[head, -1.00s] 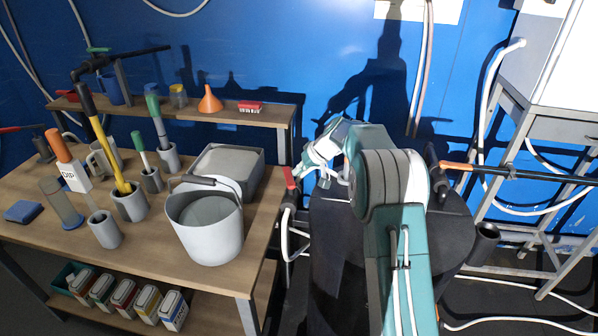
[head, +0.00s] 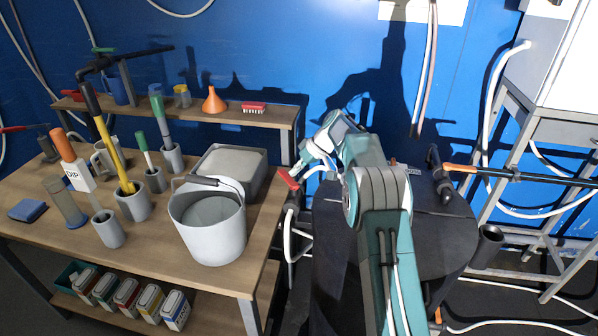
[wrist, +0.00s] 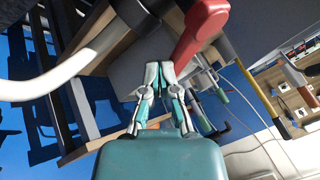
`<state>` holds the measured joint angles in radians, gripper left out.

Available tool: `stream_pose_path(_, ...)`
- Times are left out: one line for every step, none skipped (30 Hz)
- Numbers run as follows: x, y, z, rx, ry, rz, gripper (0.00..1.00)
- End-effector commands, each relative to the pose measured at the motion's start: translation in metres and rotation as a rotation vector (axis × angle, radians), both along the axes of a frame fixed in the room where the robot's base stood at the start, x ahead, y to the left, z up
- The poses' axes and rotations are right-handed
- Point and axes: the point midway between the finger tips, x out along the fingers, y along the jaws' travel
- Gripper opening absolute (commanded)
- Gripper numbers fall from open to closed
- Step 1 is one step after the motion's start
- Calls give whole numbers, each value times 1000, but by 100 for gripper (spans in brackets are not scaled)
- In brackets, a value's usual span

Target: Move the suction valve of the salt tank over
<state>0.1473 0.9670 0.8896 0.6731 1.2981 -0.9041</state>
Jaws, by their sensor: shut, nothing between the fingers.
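The suction valve shows as a red lever (head: 288,179) on pipework at the left side of the dark round tank (head: 440,245). In the head view the lever lies slanted, its upper end toward the bench. In the wrist view the lever (wrist: 203,32) is large, just above and right of the fingertips. My gripper (wrist: 160,68) is shut and empty, its tips together. In the head view my gripper (head: 302,170) is small, beside the lever. I cannot tell whether fingers and lever touch. The valve body is partly hidden.
A wooden bench (head: 150,265) with a grey bucket (head: 208,222) stands close on the left. A white hose (wrist: 70,70) passes close to my gripper.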

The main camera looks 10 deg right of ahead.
Motion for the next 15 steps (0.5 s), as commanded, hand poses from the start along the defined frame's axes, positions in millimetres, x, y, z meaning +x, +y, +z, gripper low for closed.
stream_pose_path(1,3,-2,1,2,34,0)
stream_pose_path(1,4,-1,0,1,55,0)
stream_pose_path(1,5,-2,0,2,79,0)
stream_pose_path(1,6,-2,0,2,98,0)
stream_pose_path(1,7,0,0,1,97,0)
stream_pose_path(1,9,0,0,2,94,0)
stream_pose_path(1,10,0,0,2,94,0)
stream_pose_path(1,11,0,1,2,93,0)
stream_pose_path(1,12,0,1,2,93,0)
stream_pose_path(1,13,0,0,2,92,0)
stream_pose_path(1,14,0,1,2,92,0)
stream_pose_path(1,16,0,1,2,92,0)
stream_pose_path(1,17,0,1,2,92,0)
stream_pose_path(1,19,0,1,2,92,0)
stream_pose_path(1,21,0,1,2,92,0)
